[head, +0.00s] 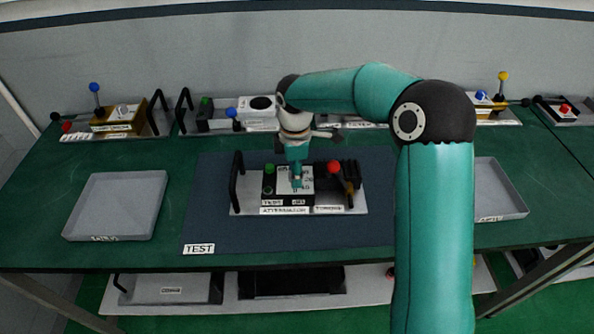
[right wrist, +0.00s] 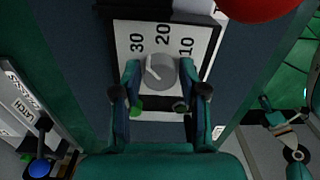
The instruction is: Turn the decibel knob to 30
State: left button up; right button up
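The decibel knob is a round grey knob (right wrist: 160,72) on a white dial plate (right wrist: 205,38) marked 30, 20 and 10. Its white pointer line leans toward the upper left, on the 30 side of the dial. My right gripper (right wrist: 158,76) has one finger on each side of the knob, with what look like narrow gaps; contact is unclear. In the head view the right gripper (head: 297,184) points down over the panel (head: 283,183) and hides the knob. My left gripper is outside the head view; a small, unclear part of my left arm (right wrist: 290,150) seems to show in the right wrist view.
A red ball-topped lever (head: 334,167) stands close to the right of the dial panel. Green buttons (head: 268,169) and a black handle (head: 236,176) are to its left. A grey tray (head: 117,204) lies left on the green table. The blue-grey mat (head: 215,215) has bare room in front.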

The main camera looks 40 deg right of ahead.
jog(key=shift+o, duration=0.9)
jog(key=shift+r, duration=0.1)
notch_tip(320, 180, up, 12)
jog(key=shift+f, duration=0.2)
